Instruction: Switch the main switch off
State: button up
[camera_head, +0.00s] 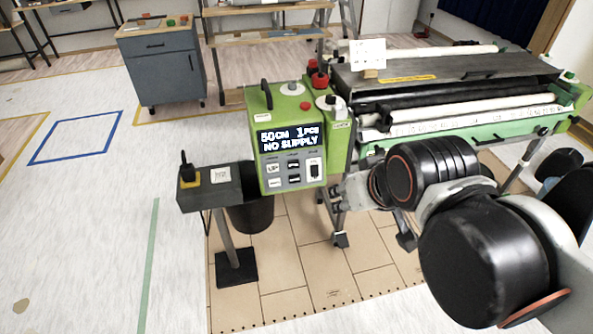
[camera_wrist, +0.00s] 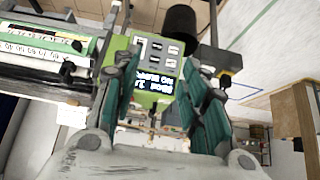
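The green control box (camera_head: 287,148) has a lit display (camera_head: 288,139) reading "50CM 1PCS NO SUPPLY". Below it is a panel of small buttons, with a white-framed black rocker switch (camera_head: 314,169) at the right; its label is too small to read, so I cannot tell if it is the main switch. In the wrist view the box (camera_wrist: 148,98) appears upside down between my fingers, with the display (camera_wrist: 155,75) lit. My gripper (camera_wrist: 160,92) is open and empty, facing the box. In the head view its end is small, near the box's lower right, largely hidden by my arm.
The pasting machine (camera_head: 450,90) with rolls extends right of the box. A small grey stand (camera_head: 208,188) with a black-handled yellow piece is at the left. A black bin (camera_head: 252,215) sits below the box. A grey cabinet (camera_head: 163,72) stands behind. The left floor is clear.

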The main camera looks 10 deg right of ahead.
aim_at(314, 168)
jog(key=k+j, duration=0.3)
jog(key=j, duration=0.2)
jog(key=k+j+z, duration=0.1)
jog(key=k+j, duration=0.25)
jog(key=j, duration=0.1)
